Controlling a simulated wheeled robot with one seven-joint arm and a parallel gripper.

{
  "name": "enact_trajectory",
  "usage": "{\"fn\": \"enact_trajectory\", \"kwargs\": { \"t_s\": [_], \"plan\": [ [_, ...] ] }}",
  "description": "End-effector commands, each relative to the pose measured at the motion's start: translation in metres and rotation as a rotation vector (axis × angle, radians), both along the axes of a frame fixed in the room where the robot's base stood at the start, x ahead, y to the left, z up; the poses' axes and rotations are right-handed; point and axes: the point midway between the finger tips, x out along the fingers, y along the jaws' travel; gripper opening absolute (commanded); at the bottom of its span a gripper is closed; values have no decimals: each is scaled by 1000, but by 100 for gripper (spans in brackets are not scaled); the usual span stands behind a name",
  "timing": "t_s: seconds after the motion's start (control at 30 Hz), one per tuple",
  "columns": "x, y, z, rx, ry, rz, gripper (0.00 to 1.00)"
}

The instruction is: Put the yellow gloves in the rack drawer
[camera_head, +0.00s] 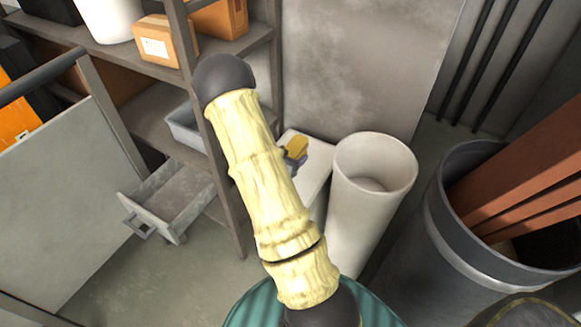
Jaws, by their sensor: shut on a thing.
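The yellow gloves (297,147) show as a small yellow piece just right of my arm, above a white box top. A dark grey-blue part (291,163) beside them looks like the end of my gripper, shut on the gloves. My arm hides most of the gripper and some of the gloves. I cannot tell whether the gloves touch the white top. The rack drawer (177,232) is pulled out low on the rack at left, and its visible inside is empty.
The grey rack (222,180) holds cardboard boxes (160,42) and a grey bin (186,130). A grey panel (65,170) stands left of the drawer. A white cylinder (375,190) stands right of the white box (311,158). A dark barrel (455,235) holds brown planks.

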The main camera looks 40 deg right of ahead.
Motion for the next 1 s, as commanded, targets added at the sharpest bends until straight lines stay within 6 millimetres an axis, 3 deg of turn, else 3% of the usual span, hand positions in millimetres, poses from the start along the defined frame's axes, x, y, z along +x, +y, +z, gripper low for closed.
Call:
{"fn": "enact_trajectory", "kwargs": {
  "t_s": [0.3, 0.67, 1.0],
  "plan": [
    [-5, -9, 0, -3, 1, -20, 38],
    [-3, -5, -56, -2, 2, -9, 38],
    [-2, -4, -61, -4, -1, -7, 38]
  ]
}}
